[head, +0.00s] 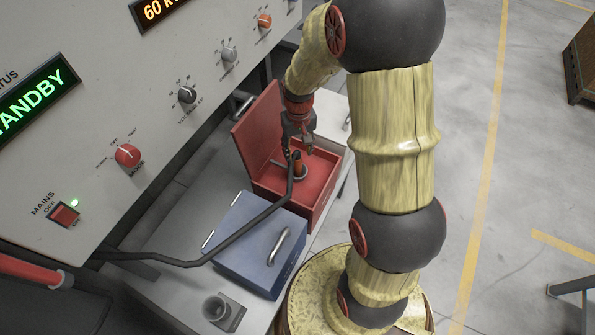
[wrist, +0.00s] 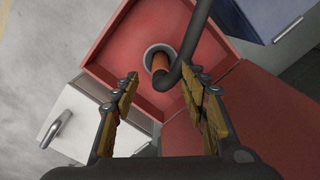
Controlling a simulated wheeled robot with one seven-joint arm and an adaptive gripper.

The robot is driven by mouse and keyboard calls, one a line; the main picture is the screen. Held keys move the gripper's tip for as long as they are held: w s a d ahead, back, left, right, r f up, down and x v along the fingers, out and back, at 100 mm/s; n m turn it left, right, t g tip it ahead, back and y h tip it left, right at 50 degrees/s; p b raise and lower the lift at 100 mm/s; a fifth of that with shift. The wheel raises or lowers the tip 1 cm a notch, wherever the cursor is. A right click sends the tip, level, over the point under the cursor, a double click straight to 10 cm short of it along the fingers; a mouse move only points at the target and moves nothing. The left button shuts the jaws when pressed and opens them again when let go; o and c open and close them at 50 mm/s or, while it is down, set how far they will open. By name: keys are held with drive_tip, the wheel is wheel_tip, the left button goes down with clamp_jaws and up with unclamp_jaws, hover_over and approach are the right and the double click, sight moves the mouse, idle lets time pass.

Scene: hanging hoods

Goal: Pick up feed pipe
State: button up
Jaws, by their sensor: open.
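The wrist view shows the pipe's bend (wrist: 185,65) beside the orange-brown piece (wrist: 160,66); the exact joint is unclear. My gripper (head: 299,151) points down over the red box, open. In the wrist view, its fingers (wrist: 162,77) stand apart on either side of the orange-brown piece and the pipe's bend, with nothing visibly gripped.
The red box (head: 309,217) has its lid (head: 257,125) raised at the left. A blue box (head: 247,251) with a metal handle stands in front. The control cabinet (head: 90,120) rises on the left; open floor lies right.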

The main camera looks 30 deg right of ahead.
sight(297, 157)
drive_tip(key=f, duration=0.2)
drive_tip(key=f+b, duration=0.1)
drive_tip(key=f, duration=0.1)
drive_tip(key=f+b, duration=0.1)
drive_tip(key=f, duration=0.2)
drive_tip(key=shift+w, duration=0.4)
drive_tip(key=shift+r, duration=0.1)
drive_tip(key=shift+c, duration=0.5)
clamp_jaws()
